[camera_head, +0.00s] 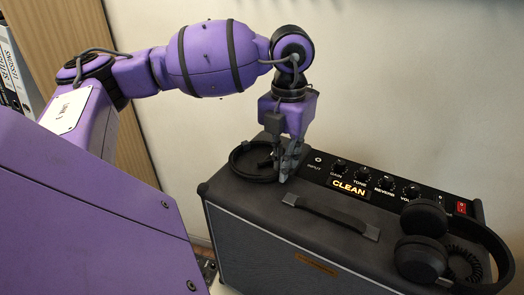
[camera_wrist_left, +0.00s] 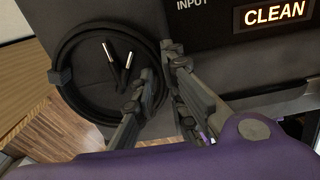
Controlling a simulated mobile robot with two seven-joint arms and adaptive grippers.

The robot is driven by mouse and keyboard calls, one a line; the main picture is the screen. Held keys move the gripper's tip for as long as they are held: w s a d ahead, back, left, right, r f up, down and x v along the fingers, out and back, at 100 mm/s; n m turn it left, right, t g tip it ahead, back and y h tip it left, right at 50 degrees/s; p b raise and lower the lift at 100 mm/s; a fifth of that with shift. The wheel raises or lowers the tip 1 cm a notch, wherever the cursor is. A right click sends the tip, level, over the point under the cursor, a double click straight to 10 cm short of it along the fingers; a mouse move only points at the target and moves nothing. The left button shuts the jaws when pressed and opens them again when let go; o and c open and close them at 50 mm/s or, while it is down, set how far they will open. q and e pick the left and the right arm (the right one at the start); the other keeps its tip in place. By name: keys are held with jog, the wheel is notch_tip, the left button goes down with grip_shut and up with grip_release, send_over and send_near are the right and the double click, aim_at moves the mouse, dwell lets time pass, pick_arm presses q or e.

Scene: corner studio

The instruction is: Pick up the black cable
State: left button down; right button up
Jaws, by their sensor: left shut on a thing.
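The black cable (camera_head: 250,178) is a round coil at the back left of the amplifier's (camera_head: 230,200) top. In the left wrist view the coil (camera_wrist_left: 108,28) shows at the upper left, with two silver-tipped plugs (camera_wrist_left: 119,55) inside its ring and a small tie on its left side. My left gripper (camera_head: 285,165) points down at the coil's right side. In the left wrist view its fingers (camera_wrist_left: 160,62) are shut on the coil's right edge, one finger inside the ring and one outside. I cannot tell whether the coil is clear of the surface. My right gripper is not in view.
The amplifier's control panel (camera_head: 376,185) with knobs and a lit CLEAN display lies right of the gripper. A carry handle (camera_head: 330,214) crosses the top, and black headphones (camera_head: 424,258) rest at the right. A wall stands close behind. Books (camera_head: 12,75) are at the far left.

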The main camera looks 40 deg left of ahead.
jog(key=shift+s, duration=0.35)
pick_arm(q)
jog(key=shift+r, duration=0.15)
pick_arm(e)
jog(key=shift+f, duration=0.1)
